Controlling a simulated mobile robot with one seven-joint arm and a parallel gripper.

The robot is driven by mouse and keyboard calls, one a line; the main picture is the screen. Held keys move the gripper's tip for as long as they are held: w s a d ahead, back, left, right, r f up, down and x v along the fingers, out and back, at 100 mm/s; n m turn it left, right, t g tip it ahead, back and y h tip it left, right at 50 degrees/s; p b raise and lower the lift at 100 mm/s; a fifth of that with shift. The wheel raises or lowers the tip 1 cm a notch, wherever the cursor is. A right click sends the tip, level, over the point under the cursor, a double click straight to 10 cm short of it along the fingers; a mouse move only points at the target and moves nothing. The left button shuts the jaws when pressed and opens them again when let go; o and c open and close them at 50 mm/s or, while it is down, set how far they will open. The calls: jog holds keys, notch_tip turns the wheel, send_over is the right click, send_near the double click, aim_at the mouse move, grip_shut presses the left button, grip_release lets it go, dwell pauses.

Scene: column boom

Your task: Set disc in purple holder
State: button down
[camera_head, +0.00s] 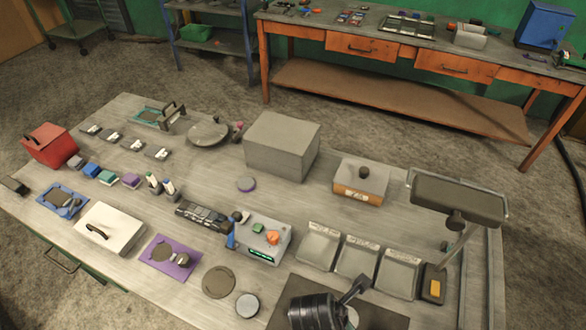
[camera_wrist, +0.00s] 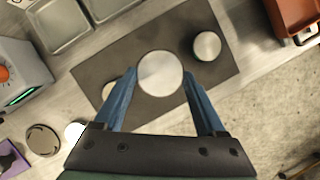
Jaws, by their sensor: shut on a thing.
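A pale metallic disc (camera_wrist: 160,73) sits between the blue fingertips of my gripper (camera_wrist: 159,76) in the wrist view. My gripper is shut on it above a dark mat (camera_wrist: 150,25); how high it is I cannot tell. In the head view my arm covers part of the mat (camera_head: 385,318).
Another metallic disc (camera_wrist: 207,45) stands on the mat. A dark round plate (camera_head: 218,282) and a grey round piece (camera_head: 247,305) lie between holder and mat. A control box (camera_head: 262,240), grey trays (camera_head: 357,258) and a lamp (camera_head: 458,198) stand nearby. A white case (camera_head: 110,228) is left of the holder.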

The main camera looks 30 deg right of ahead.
jog(key=w+r+m+g+y+b, duration=0.2)
jog(key=w+r+m+g+b, duration=0.15)
jog(key=w+m, duration=0.5)
jog(key=s+a+f+m+g+y+b, duration=0.1)
jog(key=a+m, duration=0.9)
jog(key=a, duration=1)
jog(key=shift+f+m+y, duration=0.35)
jog(key=shift+f+y, duration=0.3)
jog(key=shift+y, duration=0.15)
